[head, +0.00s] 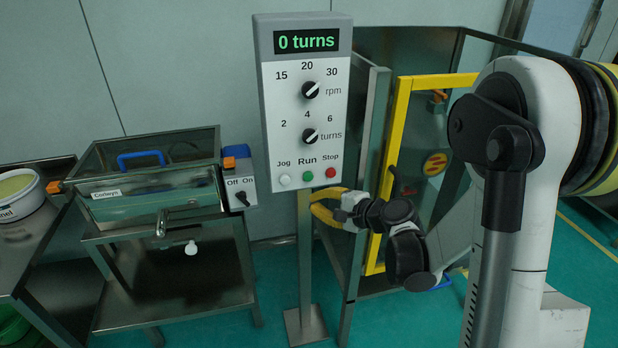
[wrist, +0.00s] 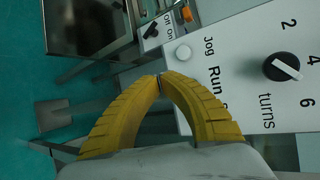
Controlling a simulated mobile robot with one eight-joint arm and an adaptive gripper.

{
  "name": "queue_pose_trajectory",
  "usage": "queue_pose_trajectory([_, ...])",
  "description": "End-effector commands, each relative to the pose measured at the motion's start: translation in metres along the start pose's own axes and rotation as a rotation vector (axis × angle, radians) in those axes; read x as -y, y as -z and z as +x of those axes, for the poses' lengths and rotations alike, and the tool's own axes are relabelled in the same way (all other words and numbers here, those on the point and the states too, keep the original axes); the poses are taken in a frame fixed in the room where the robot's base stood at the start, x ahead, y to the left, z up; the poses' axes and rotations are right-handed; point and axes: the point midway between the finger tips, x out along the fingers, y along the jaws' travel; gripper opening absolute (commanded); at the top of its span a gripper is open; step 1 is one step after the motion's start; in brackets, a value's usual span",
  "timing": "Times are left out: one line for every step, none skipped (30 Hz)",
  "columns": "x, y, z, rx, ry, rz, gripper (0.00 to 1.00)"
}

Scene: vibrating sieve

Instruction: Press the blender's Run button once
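The control panel (head: 267,110) stands on a post, its display (head: 306,41) reading "0 turns". Its green Run button (head: 308,176) sits between the white Jog button (head: 285,180) and the red Stop button (head: 331,172). My gripper (head: 312,203) has yellow fingers and is just below the Run button in the head view. In the wrist view my gripper (wrist: 160,77) is shut with its tips together and nothing between them. There the Jog button (wrist: 183,53) shows, but the fingers hide the Run and Stop buttons. Contact with the panel cannot be told.
The rpm knob (head: 311,90) and turns knob (head: 310,136) are above the buttons. A small Off/On switch box (head: 237,182) and the sieve tub (head: 150,198) on a metal stand are left. A yellow-framed door (head: 393,150) of a metal enclosure stands right, behind my arm.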

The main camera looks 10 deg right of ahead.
Motion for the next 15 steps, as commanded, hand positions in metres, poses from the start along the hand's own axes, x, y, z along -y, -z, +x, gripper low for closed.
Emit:
queue_pose_trajectory([0.004,0.003,0.006,0.001,0.000,-0.001,0.00])
queue_pose_trajectory([0.007,0.005,0.010,0.001,0.000,-0.001,0.00])
queue_pose_trajectory([0.009,0.007,0.015,0.001,0.000,-0.001,0.00])
queue_pose_trajectory([0.011,0.009,0.018,0.001,0.000,-0.001,0.00])
queue_pose_trajectory([0.013,0.011,0.021,0.000,0.000,-0.001,0.00])
queue_pose_trajectory([0.015,0.013,0.026,0.000,0.000,-0.002,0.00])
queue_pose_trajectory([0.017,0.015,0.029,0.000,0.000,-0.002,0.00])
queue_pose_trajectory([0.018,0.017,0.032,0.000,0.000,-0.002,0.00])
queue_pose_trajectory([0.019,0.019,0.035,0.000,0.000,-0.002,0.00])
queue_pose_trajectory([0.020,0.020,0.038,0.000,0.000,-0.002,0.00])
queue_pose_trajectory([0.021,0.021,0.040,0.000,0.000,-0.002,0.00])
queue_pose_trajectory([0.023,0.023,0.043,0.000,0.000,-0.002,0.00])
queue_pose_trajectory([0.024,0.024,0.044,0.000,-0.001,-0.002,0.00])
queue_pose_trajectory([0.024,0.024,0.046,0.000,-0.001,-0.002,0.00])
queue_pose_trajectory([0.025,0.025,0.048,0.000,-0.001,-0.002,0.00])
